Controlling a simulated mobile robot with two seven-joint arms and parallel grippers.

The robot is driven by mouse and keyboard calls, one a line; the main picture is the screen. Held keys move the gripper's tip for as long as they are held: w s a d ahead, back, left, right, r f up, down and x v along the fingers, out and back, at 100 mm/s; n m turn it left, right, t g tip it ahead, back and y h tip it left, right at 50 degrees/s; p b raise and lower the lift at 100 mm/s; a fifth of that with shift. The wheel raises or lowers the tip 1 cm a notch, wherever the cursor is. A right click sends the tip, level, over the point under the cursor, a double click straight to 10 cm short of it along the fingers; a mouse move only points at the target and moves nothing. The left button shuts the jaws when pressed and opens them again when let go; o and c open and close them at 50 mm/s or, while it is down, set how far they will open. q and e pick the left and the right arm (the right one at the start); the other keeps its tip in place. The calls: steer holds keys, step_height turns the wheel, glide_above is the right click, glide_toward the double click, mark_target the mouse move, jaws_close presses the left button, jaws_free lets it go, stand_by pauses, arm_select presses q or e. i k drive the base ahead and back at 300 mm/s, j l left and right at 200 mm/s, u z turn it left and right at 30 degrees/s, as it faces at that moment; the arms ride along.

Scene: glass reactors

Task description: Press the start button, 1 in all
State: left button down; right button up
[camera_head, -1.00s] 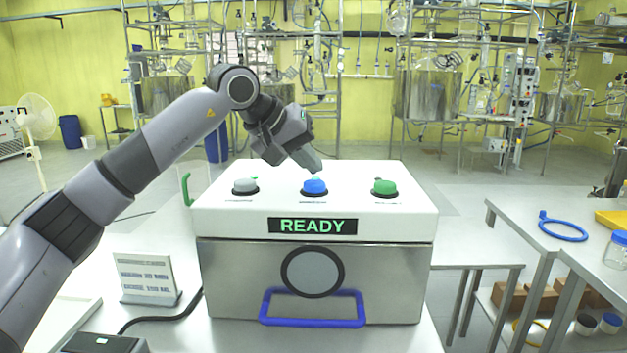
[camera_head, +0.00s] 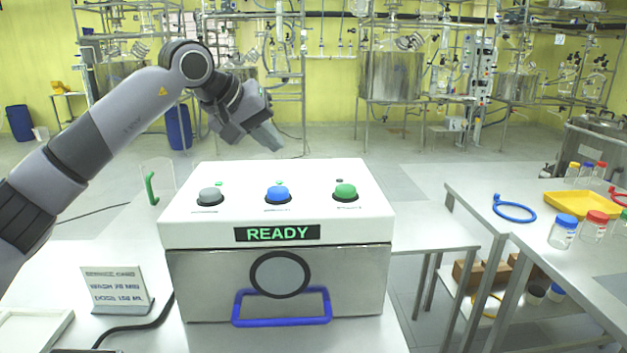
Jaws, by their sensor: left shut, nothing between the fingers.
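The control box (camera_head: 280,228) stands on the table, with a white top, a steel front and a display (camera_head: 277,233) reading READY. On its top are a grey button (camera_head: 210,196), a blue button (camera_head: 277,194) and a green button (camera_head: 345,191). Labels below the buttons are too small to read. My left gripper (camera_head: 276,146) is shut and empty, in the air above and behind the blue button, apart from it. My right gripper is not in view.
A small sign (camera_head: 117,289) stands left of the box, near a black cable. A blue handle (camera_head: 281,320) sticks out at the box's front. A side table at right holds a blue ring (camera_head: 514,211), a yellow tray (camera_head: 581,205) and capped jars (camera_head: 563,232).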

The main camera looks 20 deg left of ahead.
mark_target(346, 191)
steer(key=k, duration=1)
